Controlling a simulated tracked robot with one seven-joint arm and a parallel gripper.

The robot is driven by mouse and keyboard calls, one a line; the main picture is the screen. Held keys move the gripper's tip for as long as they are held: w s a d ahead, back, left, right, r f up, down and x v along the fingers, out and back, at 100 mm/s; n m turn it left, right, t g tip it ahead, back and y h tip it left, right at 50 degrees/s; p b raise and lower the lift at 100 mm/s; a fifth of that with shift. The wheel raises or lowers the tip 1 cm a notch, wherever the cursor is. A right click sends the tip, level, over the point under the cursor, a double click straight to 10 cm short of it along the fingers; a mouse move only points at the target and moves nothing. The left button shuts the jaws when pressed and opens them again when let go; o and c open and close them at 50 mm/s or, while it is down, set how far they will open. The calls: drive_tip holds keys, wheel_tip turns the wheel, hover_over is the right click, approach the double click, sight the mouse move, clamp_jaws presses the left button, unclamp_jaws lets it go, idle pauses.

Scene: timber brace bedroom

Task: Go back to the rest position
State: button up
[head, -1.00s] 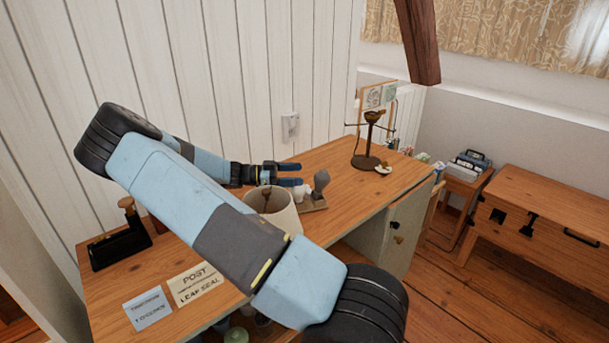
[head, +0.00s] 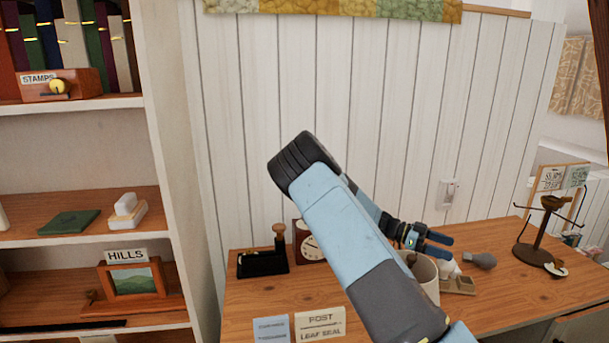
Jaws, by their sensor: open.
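My gripper (head: 440,244) is at the end of my blue and grey arm, above the far part of the wooden desk (head: 240,308). It is open and looks empty, its dark blue fingers pointing right. A cream cup (head: 428,280) stands on the desk just below it, partly hidden by my arm. A grey bulb-shaped thing (head: 483,261) is to the right of the fingers. A small wooden tray (head: 459,286) with small pale things lies beside the cup.
A dark stand with a wooden-handled stamp (head: 264,262) and a clock (head: 308,243) are at the desk's back left. A dark stand (head: 533,240) is at the right. A white shelf (head: 165,150) rises at the left; the panelled wall is behind.

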drive_tip(key=shift+s+r+n+t+y, duration=0.35)
drive_tip(key=shift+s+n+y, duration=0.25)
drive_tip(key=shift+s+y, duration=0.35)
drive_tip(key=shift+s+a+r+n+t+y, duration=0.3)
drive_tip(key=shift+s+r+n+y, duration=0.35)
drive_tip(key=shift+y, duration=0.3)
drive_tip(key=s+a+r+n+t+y, duration=0.5)
drive_tip(key=s+a+r+n, duration=0.4)
drive_tip(key=s+r, duration=0.3)
drive_tip(key=s+a+r+n+t+y, duration=0.5)
drive_tip(key=s+a+r+n+t, duration=0.3)
drive_tip(key=s, duration=0.5)
wheel_tip(320, 180, up, 4)
drive_tip(key=a+n, duration=0.2)
drive_tip(key=n, duration=0.1)
drive_tip(key=shift+s+a+f+y, duration=0.15)
drive_tip(key=shift+s+y, duration=0.15)
drive_tip(key=shift+s+a+n, duration=0.3)
drive_tip(key=shift+s+n, duration=0.05)
drive_tip(key=shift+s, duration=0.2)
